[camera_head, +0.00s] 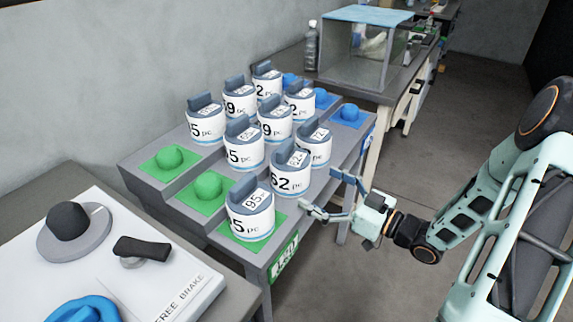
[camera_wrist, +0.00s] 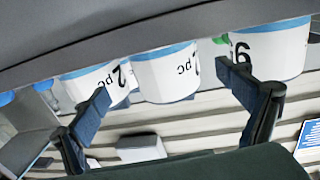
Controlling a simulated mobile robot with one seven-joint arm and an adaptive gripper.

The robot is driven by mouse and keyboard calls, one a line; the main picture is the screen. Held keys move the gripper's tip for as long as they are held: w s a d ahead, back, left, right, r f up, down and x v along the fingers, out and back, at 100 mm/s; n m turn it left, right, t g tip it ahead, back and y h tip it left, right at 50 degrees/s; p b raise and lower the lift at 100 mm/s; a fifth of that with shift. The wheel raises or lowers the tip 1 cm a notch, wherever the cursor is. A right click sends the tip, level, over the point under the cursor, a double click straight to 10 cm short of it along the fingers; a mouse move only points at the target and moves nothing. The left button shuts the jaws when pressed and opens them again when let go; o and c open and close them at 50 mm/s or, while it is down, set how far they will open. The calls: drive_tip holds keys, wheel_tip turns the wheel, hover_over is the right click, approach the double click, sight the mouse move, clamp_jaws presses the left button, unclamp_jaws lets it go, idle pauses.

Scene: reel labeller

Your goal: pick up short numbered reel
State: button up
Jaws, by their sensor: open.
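Several white numbered reels with blue-grey tops and raised tabs stand in rows on a grey stepped rack (camera_head: 262,258). The front row holds a reel ending in 5 (camera_head: 250,226), one marked 52 or 62 (camera_head: 288,184), and a third (camera_head: 316,152) partly hidden behind it. I cannot tell surely which is the short reel. My gripper (camera_head: 325,196) is open and empty, in front of the rack's right edge, apart from the front reels. In the wrist view its fingers (camera_wrist: 168,92) are spread, with a white reel (camera_wrist: 165,78) seen beyond the gap and another reel (camera_wrist: 272,48) behind the right finger.
Green pads with knobs (camera_head: 208,192) and blue pads with knobs (camera_head: 350,114) mark the rack's ends. A white machine panel (camera_head: 165,272) stands at the lower left. A glass tank (camera_head: 360,50) and a bottle (camera_head: 311,48) stand behind. The floor (camera_head: 430,160) to the right is clear.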

sight(307, 181)
drive_tip(key=x, duration=0.3)
drive_tip(key=shift+a, duration=0.15)
drive_tip(key=shift+s+r+b+x, duration=0.1)
drive_tip(key=shift+b+x, duration=0.15)
drive_tip(key=shift+x, duration=1.15)
drive_tip(key=shift+s+r+b+x, duration=0.1)
drive_tip(key=shift+r+b+x, duration=0.1)
drive_tip(key=shift+x, duration=1.2)
drive_tip(key=shift+a, duration=0.1)
drive_tip(key=shift+c, duration=0.5)
drive_tip(key=c, duration=1.3)
